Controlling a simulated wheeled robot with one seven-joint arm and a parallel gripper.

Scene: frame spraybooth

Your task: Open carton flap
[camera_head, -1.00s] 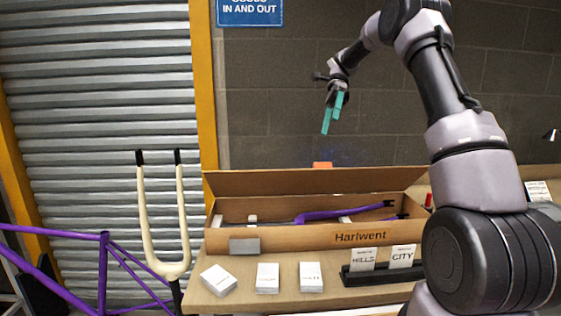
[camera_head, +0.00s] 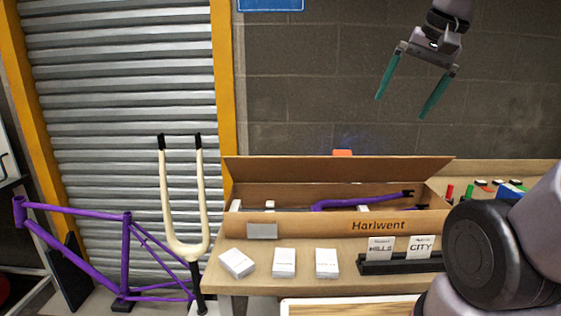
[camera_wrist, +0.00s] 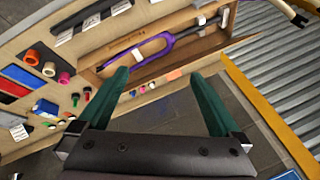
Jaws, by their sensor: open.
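A long brown carton marked "Harlwent" (camera_head: 300,223) stands on the table in the head view. Its back flap (camera_head: 335,168) is raised and leans upright behind the opening. A purple fork (camera_head: 360,201) lies inside; it also shows in the wrist view (camera_wrist: 150,46). My gripper (camera_head: 404,106) has green fingers and hangs at the upper right, well above and behind the carton, in front of the block wall. It is open and empty. In the wrist view my gripper (camera_wrist: 162,75) shows its two fingers wide apart, with nothing between them.
Several white boxes (camera_head: 284,262) lie along the table front. A black holder (camera_head: 388,264) carries "Hills" and "City" cards. A cream fork (camera_head: 184,240) and a purple frame (camera_head: 128,250) stand at the left. Colored small items (camera_head: 467,192) lie at the right. Space above the carton is clear.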

